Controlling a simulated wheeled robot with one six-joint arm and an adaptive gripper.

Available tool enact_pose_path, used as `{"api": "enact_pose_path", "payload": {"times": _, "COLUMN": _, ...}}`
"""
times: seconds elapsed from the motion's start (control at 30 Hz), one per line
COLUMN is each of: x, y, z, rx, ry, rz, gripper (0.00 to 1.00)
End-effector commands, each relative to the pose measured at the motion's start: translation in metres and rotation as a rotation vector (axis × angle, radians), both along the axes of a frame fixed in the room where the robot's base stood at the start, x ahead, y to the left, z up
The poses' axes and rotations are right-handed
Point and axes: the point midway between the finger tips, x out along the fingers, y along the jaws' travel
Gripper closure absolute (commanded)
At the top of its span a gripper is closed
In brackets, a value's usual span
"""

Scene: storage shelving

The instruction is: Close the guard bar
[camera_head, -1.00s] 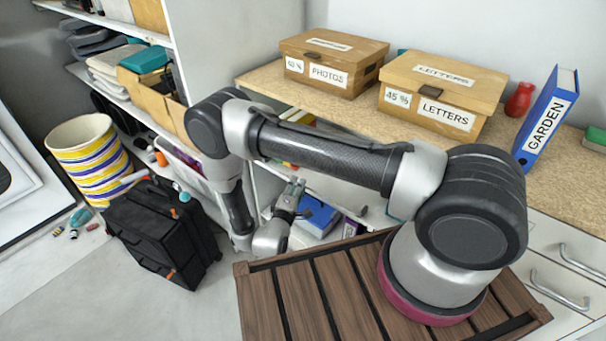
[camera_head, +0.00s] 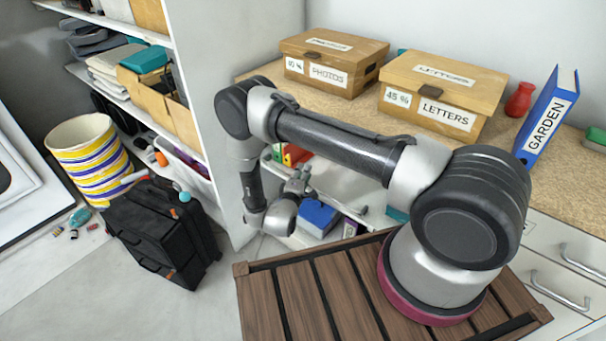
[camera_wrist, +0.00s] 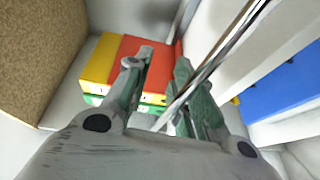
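A thin shiny metal bar (camera_wrist: 236,42), which looks like the guard bar, runs diagonally through the wrist view from the upper right down to between my gripper's fingers. My gripper (camera_wrist: 164,60) has its two fingers apart, and the bar crosses the right finger. I cannot tell whether they touch. In the head view my gripper (camera_head: 299,180) is low in front of the lower shelf, under the worktop. The bar is not clear there, because my arm covers much of that shelf.
A red binder (camera_wrist: 155,58) and a yellow one (camera_wrist: 102,60) stand beyond the fingers. A blue box (camera_head: 318,217) lies on the lower shelf. Worktop (camera_head: 262,82) with wooden boxes is above. A black bag (camera_head: 160,235) stands on the floor at left.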

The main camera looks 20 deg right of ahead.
Motion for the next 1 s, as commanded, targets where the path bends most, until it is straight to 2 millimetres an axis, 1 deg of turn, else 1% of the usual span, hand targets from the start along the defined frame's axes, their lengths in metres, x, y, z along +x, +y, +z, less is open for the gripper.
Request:
{"api": "enact_pose_path", "payload": {"times": 0.03, "x": 0.0, "y": 0.0, "z": 0.001, "rx": -0.001, "ry": -0.004, "rz": 0.0, "gripper": 0.95}}
{"api": "enact_pose_path", "payload": {"times": 0.07, "x": 0.0, "y": 0.001, "z": 0.001, "rx": -0.001, "ry": -0.004, "rz": 0.0, "gripper": 1.0}}
{"api": "enact_pose_path", "payload": {"times": 0.3, "x": 0.001, "y": 0.001, "z": 0.003, "rx": -0.001, "ry": -0.009, "rz": 0.001, "gripper": 1.0}}
{"api": "enact_pose_path", "payload": {"times": 0.33, "x": 0.001, "y": 0.002, "z": 0.003, "rx": -0.001, "ry": -0.01, "rz": 0.0, "gripper": 0.91}}
{"api": "enact_pose_path", "payload": {"times": 0.43, "x": 0.001, "y": 0.002, "z": 0.003, "rx": -0.001, "ry": -0.009, "rz": 0.001, "gripper": 0.72}}
{"api": "enact_pose_path", "payload": {"times": 0.77, "x": 0.0, "y": 0.002, "z": 0.003, "rx": -0.001, "ry": -0.008, "rz": 0.001, "gripper": 0.72}}
{"api": "enact_pose_path", "payload": {"times": 1.0, "x": -0.012, "y": 0.009, "z": -0.003, "rx": 0.0, "ry": -0.006, "rz": 0.002, "gripper": 0.72}}
